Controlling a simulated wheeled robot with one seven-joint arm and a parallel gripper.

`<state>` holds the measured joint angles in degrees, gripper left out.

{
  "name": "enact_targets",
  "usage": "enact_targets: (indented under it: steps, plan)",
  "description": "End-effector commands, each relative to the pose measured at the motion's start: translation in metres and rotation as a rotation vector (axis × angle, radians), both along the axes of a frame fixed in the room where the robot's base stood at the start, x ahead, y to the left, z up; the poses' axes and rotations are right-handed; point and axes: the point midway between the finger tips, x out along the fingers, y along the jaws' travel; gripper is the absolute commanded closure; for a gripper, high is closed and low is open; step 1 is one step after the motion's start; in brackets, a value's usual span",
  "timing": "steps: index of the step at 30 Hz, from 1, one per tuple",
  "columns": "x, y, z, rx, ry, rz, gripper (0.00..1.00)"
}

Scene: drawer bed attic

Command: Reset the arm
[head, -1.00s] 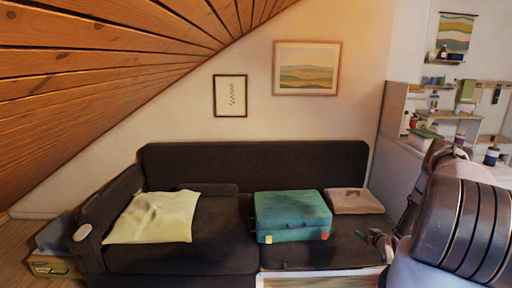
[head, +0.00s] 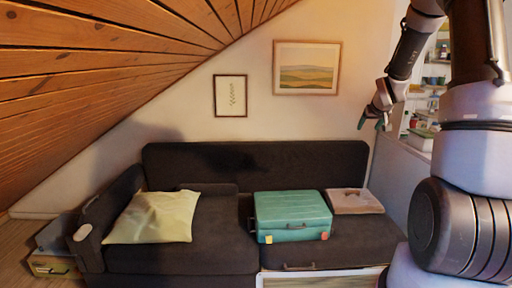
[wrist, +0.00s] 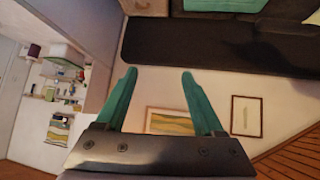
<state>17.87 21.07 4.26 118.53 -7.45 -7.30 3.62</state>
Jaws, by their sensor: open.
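My gripper (head: 373,122) is raised at the upper right of the head view, in front of the wall and above the right end of the sofa. Its green fingers point down. In the wrist view my gripper (wrist: 155,82) shows two green fingers spread apart with nothing between them. My arm folds upward along the right edge of the head view. The gripper touches nothing that I can see.
The dark sofa (head: 190,258) stands below with a yellow pillow (head: 153,217), a teal suitcase (head: 292,215) and a flat brownish case (head: 354,201). Two pictures hang on the wall, one of them a landscape (head: 306,68). A sloped wooden ceiling (head: 90,60) closes in at left.

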Motion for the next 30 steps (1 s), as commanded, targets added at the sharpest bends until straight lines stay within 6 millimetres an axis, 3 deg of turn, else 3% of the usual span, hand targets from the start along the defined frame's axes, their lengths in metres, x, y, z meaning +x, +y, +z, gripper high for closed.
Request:
enact_targets:
  steps: [1,6,13,18,24,30]
  plan:
    - [-0.014,0.012,0.026,0.009,-0.001,-0.008,0.30]
    - [-0.073,0.049,0.085,0.069,0.031,-0.051,0.30]
    - [-0.169,0.099,0.141,0.180,0.072,-0.090,0.30]
    - [-0.247,0.135,0.164,0.281,0.108,-0.097,0.30]
    - [-0.327,0.168,0.170,0.397,0.152,-0.086,0.30]
    - [-0.367,0.184,0.168,0.458,0.183,-0.072,0.30]
